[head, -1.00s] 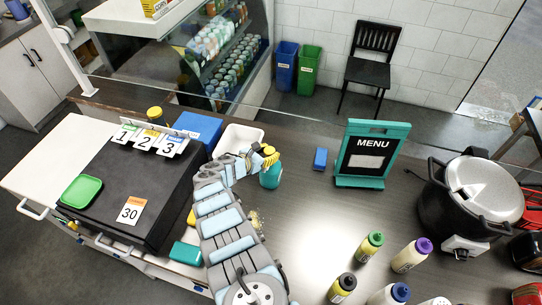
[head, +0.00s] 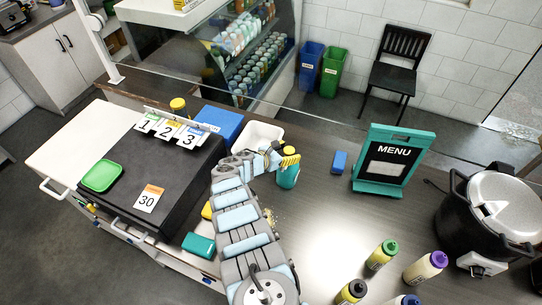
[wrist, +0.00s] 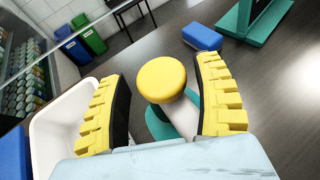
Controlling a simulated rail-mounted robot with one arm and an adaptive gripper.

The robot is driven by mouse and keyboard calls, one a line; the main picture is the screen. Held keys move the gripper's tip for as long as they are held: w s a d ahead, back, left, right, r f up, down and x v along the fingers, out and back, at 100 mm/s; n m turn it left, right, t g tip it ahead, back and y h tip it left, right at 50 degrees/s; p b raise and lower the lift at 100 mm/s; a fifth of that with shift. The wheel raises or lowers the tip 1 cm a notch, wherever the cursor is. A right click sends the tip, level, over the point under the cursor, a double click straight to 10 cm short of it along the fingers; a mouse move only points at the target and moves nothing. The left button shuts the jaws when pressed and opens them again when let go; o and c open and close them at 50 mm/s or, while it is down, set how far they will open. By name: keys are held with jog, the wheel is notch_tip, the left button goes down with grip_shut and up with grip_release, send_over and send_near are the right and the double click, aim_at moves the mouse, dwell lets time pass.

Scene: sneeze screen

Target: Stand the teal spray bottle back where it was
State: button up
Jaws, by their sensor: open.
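The teal spray bottle (head: 288,176) with a yellow top stands on the dark counter, in front of the white tub, and looks upright. In the wrist view its round yellow cap (wrist: 161,80) sits between my fingers, with part of its teal body (wrist: 158,124) below. My gripper (head: 280,156) is open around the top of the bottle. In the wrist view my gripper (wrist: 158,92) shows a clear gap at the left finger and a smaller one at the right. The lower bottle is partly hidden by the cap and my gripper.
The white tub (head: 262,132) stands close behind the bottle. A blue block (head: 339,162) and the teal menu stand (head: 388,160) are to its right. A black pot (head: 490,210) and several squeeze bottles (head: 382,255) are farther right. Yellow crumbs (head: 270,216) lie beside my arm.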

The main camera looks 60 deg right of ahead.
jog(key=shift+p+v, duration=0.8)
jog(key=shift+v, duration=0.5)
jog(key=v, duration=1.4)
jog(key=shift+w+a+r+b, duration=0.15)
jog(key=shift+a+b, duration=0.2)
